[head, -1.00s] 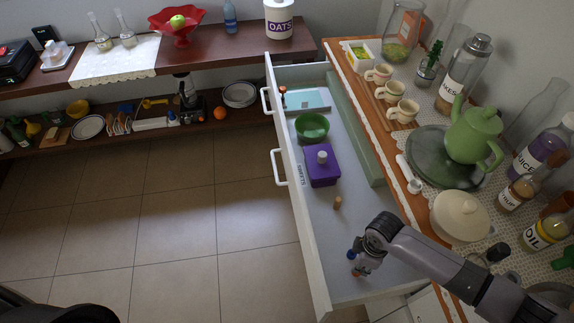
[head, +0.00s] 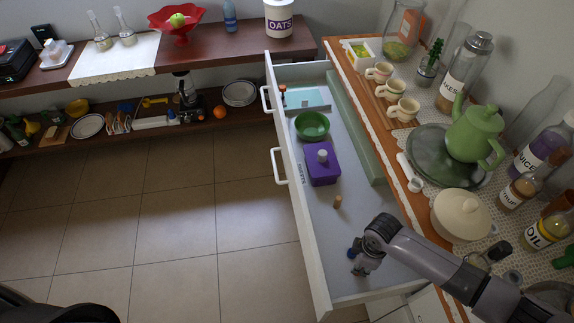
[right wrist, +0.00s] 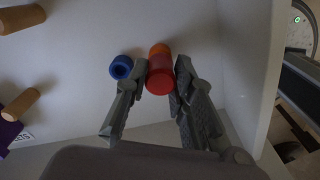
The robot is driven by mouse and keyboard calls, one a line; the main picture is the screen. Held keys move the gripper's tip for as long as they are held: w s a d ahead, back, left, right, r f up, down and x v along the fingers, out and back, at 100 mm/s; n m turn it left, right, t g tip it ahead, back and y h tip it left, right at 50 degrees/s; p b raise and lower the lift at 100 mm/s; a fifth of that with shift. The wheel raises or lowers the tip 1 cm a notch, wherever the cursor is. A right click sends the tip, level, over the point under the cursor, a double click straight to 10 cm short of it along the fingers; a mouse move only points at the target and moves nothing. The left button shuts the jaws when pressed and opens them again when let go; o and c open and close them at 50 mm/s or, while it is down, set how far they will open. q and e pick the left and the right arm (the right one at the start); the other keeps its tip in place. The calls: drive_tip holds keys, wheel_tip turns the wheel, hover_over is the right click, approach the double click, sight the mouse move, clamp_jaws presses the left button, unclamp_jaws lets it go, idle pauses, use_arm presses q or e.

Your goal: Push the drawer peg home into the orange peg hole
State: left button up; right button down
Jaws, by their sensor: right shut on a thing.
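The drawer peg (right wrist: 159,82) is a red cylinder. In the right wrist view it sits between the two fingers of my right gripper (right wrist: 160,85), which is shut on it. The orange peg hole (right wrist: 159,48) shows as an orange round part directly beyond the red peg, in line with it. They look touching or overlapping; I cannot tell how deep the peg is. A blue cylinder (right wrist: 121,67) stands beside the left finger, outside the grip. In the head view my right gripper (head: 360,268) is low in the open drawer's near end and hides the peg. My left gripper is not seen.
The open white drawer (head: 315,235) also holds a small wooden peg (head: 337,201), a purple box (head: 322,171) and a green bowl (head: 312,125). The drawer wall is close to my gripper. The counter at right is crowded, with a green teapot (head: 474,135) and a cream pot (head: 460,214).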

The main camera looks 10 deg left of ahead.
drive_tip(key=shift+f, duration=0.65)
drive_tip(key=c, duration=1.3)
unclamp_jaws()
drive_tip(key=shift+c, duration=0.5)
drive_tip(key=shift+c, duration=0.9)
drive_tip(key=shift+r, duration=0.1)
wheel_tip(320, 180, up, 7)
drive_tip(key=p, duration=0.7)
